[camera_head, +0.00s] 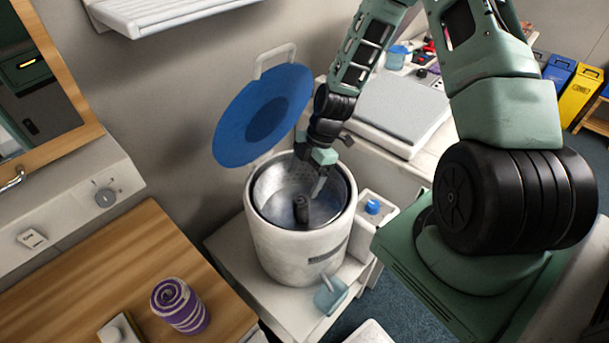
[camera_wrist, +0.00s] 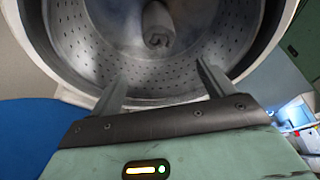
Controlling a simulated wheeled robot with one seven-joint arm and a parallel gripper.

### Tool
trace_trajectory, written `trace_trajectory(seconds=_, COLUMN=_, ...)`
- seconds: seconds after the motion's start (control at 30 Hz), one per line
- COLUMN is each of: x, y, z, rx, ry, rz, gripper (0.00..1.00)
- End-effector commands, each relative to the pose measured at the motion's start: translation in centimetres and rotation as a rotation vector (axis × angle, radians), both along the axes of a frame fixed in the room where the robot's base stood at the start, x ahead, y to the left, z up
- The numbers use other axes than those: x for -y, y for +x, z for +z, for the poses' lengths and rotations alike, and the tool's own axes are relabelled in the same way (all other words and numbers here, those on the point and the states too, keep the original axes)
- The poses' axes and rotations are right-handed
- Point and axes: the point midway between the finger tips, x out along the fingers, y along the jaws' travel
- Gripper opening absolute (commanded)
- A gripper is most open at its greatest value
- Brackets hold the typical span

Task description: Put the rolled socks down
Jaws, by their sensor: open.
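My gripper (camera_head: 318,182) is open and empty, reaching down into the open white washing tub (camera_head: 300,245). In the wrist view its two fingers (camera_wrist: 160,78) are spread wide, pointing into the perforated metal drum (camera_wrist: 92,50). A dark grey cylinder stands near the middle of the drum (camera_head: 301,210), apart from the fingers. Its end shows curled markings in the wrist view; I cannot tell whether it is rolled socks or part of the tub.
The tub's round blue lid (camera_head: 262,115) is raised behind it. A white box with a blue cap (camera_head: 373,207) and a clear bluish cup (camera_head: 330,295) are close beside the tub. A white shelf (camera_head: 165,12) hangs above. Wooden counter (camera_head: 130,255) has bare space.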

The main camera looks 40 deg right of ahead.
Motion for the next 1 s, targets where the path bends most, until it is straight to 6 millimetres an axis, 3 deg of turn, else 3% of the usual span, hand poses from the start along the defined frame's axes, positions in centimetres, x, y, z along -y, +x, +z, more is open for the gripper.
trace_trajectory(seconds=0.37, x=0.0, y=0.0, z=0.1, rx=0.0, ry=0.0, rz=0.0, gripper=0.81)
trace_trajectory(seconds=0.8, x=0.0, y=0.0, z=6.1, rx=0.001, ry=-0.001, rz=0.001, gripper=0.81)
trace_trajectory(seconds=1.0, x=0.0, y=0.0, z=7.1, rx=0.001, ry=0.0, rz=-0.001, gripper=0.81)
